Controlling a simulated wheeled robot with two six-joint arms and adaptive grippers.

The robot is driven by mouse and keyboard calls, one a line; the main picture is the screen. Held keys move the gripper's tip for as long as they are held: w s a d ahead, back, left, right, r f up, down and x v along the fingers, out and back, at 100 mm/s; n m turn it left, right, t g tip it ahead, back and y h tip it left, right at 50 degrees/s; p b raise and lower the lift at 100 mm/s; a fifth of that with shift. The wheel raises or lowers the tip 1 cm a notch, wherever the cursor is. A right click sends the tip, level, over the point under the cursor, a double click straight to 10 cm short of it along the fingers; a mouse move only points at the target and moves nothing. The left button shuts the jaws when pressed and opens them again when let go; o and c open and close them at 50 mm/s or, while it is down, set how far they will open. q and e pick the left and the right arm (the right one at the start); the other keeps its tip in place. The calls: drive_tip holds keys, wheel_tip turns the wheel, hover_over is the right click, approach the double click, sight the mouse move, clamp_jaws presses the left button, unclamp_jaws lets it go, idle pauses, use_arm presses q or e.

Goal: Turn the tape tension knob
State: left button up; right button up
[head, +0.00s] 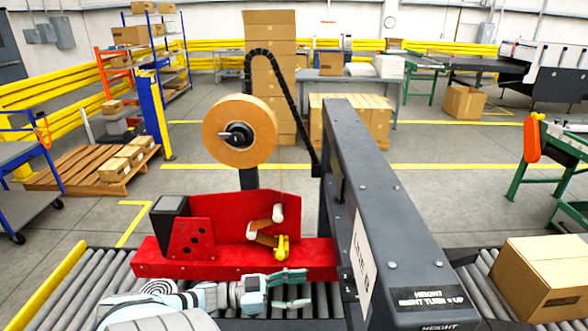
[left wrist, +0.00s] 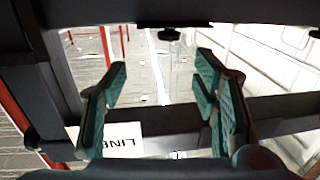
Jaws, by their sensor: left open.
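The tape roll (head: 240,131) is orange-tan and stands upright on a post, with a black knob (head: 237,136) at its hub. A small yellow part (head: 282,247), perhaps another knob, sits low on the red taping unit (head: 200,245). I cannot tell which is the tension knob. My left gripper (head: 302,290) is below the yellow part, in front of the red unit, pointing right towards the dark beam. It is open and empty; the left wrist view shows its green-padded fingers apart (left wrist: 160,88). My right gripper is out of view.
A dark grey beam (head: 385,200) with a white line sign (head: 362,262) rises just right of my left gripper. Conveyor rollers (head: 85,283) run below the unit. A cardboard box (head: 540,278) sits on the rollers at right. Air left of the tape roll is clear.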

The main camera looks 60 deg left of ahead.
use_arm(q)
drive_tip(key=v, duration=1.2)
